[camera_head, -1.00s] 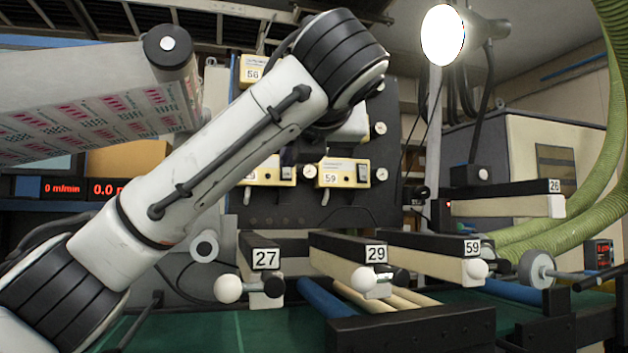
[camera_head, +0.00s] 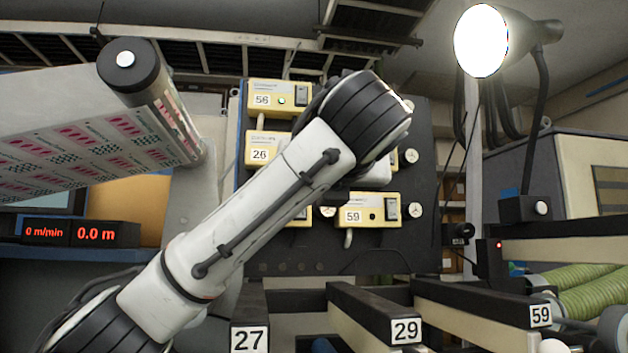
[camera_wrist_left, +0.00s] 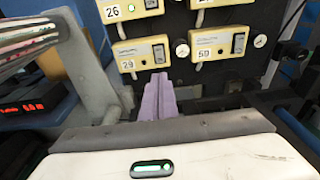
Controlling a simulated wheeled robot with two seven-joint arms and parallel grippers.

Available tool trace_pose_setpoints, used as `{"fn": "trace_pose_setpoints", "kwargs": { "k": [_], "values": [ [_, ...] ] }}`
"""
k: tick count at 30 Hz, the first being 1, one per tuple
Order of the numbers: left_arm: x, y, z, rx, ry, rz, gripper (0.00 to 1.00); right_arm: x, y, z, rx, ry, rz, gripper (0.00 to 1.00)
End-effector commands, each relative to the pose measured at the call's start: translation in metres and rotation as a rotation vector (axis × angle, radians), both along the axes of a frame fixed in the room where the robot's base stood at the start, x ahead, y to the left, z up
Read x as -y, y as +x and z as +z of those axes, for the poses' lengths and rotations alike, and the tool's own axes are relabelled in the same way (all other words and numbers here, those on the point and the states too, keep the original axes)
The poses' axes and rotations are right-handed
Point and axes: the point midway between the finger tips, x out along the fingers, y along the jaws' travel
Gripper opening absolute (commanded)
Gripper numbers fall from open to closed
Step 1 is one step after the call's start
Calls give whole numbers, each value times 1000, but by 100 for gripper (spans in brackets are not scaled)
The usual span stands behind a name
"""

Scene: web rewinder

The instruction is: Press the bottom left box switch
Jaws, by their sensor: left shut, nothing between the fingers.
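The bottom left switch box (camera_wrist_left: 142,55), labelled 29, is yellow and sits on a dark panel in the wrist view. Its dark rocker switch (camera_wrist_left: 159,54) is on its right side. In the head view my arm hides most of this box, and only its right edge (camera_head: 302,216) shows. My left gripper (camera_wrist_left: 158,80) is shut and empty. In the wrist view its purple fingertips appear just below the box; I cannot tell whether they touch the panel. In the head view the gripper is hidden behind my arm. My right gripper is not in view.
Box 59 (camera_head: 367,210) is right of the bottom left box. Boxes 26 (camera_head: 262,149) and 56 (camera_head: 280,99) are above, the latter with a green light. Bars labelled 27 (camera_head: 250,338) and 29 (camera_head: 405,330) jut out below. A printed roll (camera_head: 90,130) is at left.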

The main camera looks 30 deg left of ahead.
Motion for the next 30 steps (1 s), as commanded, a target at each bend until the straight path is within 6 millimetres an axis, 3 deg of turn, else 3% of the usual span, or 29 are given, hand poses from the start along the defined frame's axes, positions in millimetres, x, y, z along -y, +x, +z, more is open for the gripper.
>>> {"fn": "trace_pose_setpoints", "kwargs": {
  "k": [9,15,30],
  "values": [
    [-43,56,-6,-1,-2,3,0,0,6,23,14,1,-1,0],
    [-61,79,-10,-1,0,3,0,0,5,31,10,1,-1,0],
    [-68,89,-14,1,-1,1,0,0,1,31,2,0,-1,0]
  ]
}}
